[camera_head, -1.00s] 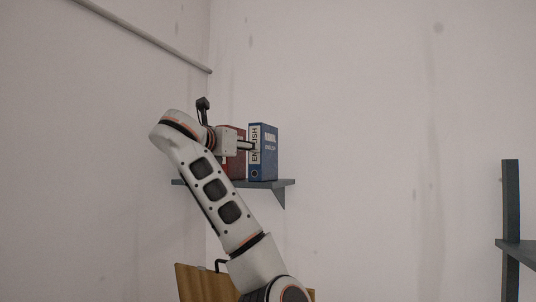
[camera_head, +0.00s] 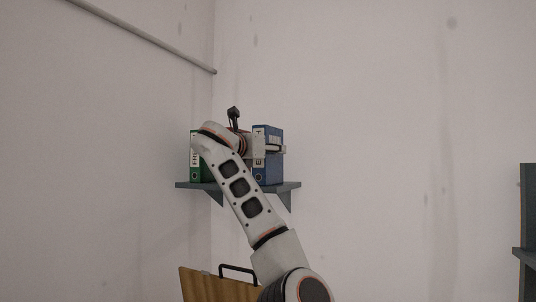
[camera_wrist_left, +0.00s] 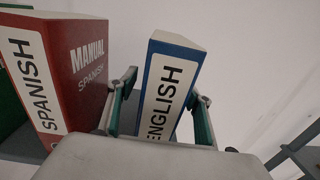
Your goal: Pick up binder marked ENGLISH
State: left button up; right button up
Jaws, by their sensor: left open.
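The blue binder marked ENGLISH (camera_head: 271,168) stands upright on the grey wall shelf (camera_head: 196,186); its spine label is partly covered by my arm in the head view. In the left wrist view the ENGLISH binder (camera_wrist_left: 172,90) stands between the two green-padded fingers of my left gripper (camera_wrist_left: 160,112). The gripper is open, with one finger on each side of the binder; I cannot tell whether either touches it. In the head view my left gripper (camera_head: 269,149) is at the binder's upper half. My right gripper is not in view.
The red SPANISH binder (camera_wrist_left: 82,72) stands left of the left finger, with a narrow gap. A green binder (camera_head: 195,165) is at the shelf's left. A wooden board (camera_head: 215,286) is below, and a dark rack (camera_head: 527,240) is at the right edge.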

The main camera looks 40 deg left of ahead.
pick_arm(q)
jog(key=shift+w, duration=0.25)
grip_shut()
jog(key=shift+a+r, duration=0.1)
